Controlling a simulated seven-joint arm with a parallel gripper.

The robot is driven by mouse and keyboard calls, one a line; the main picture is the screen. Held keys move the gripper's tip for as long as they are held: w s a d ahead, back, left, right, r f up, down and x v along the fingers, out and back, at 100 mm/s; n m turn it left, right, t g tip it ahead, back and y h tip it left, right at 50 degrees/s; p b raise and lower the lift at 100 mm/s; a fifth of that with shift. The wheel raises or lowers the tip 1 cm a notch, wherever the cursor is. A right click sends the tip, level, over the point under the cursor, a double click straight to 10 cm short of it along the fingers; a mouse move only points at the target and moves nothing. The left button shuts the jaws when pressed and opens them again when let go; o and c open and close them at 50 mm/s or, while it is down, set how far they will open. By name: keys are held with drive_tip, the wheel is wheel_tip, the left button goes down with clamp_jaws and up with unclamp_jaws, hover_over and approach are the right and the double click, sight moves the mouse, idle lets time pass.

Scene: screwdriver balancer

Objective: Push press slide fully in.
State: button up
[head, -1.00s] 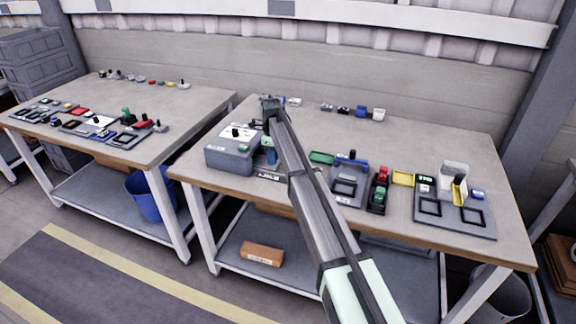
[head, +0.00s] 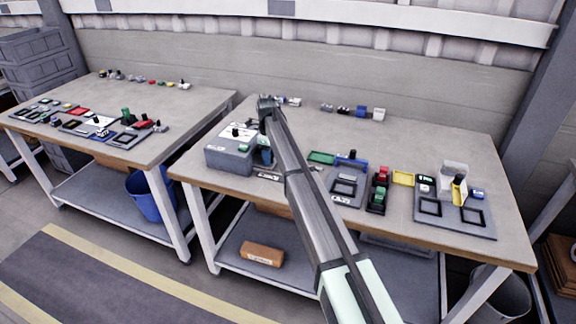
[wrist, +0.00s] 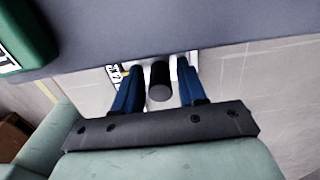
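A grey box-shaped unit (head: 228,160) stands at the left front of the near table, with a white top plate and a black knob on top. I cannot tell which part is the press slide. In the wrist view, the two blue fingers of my gripper (wrist: 160,88) stand apart on either side of a black round knob (wrist: 160,82). Narrow gaps show beside the knob; contact is not clear. A white labelled patch lies behind it.
A green block with a white label (wrist: 22,38) is at the upper left of the wrist view. Right of my arm are a green tray (head: 321,158), a grey fixture (head: 346,187), and a larger grey plate (head: 455,215).

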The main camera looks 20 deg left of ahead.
drive_tip(key=shift+o, duration=1.1)
drive_tip(key=shift+d, duration=0.1)
drive_tip(key=shift+r, duration=0.1)
drive_tip(key=shift+r, duration=3.45)
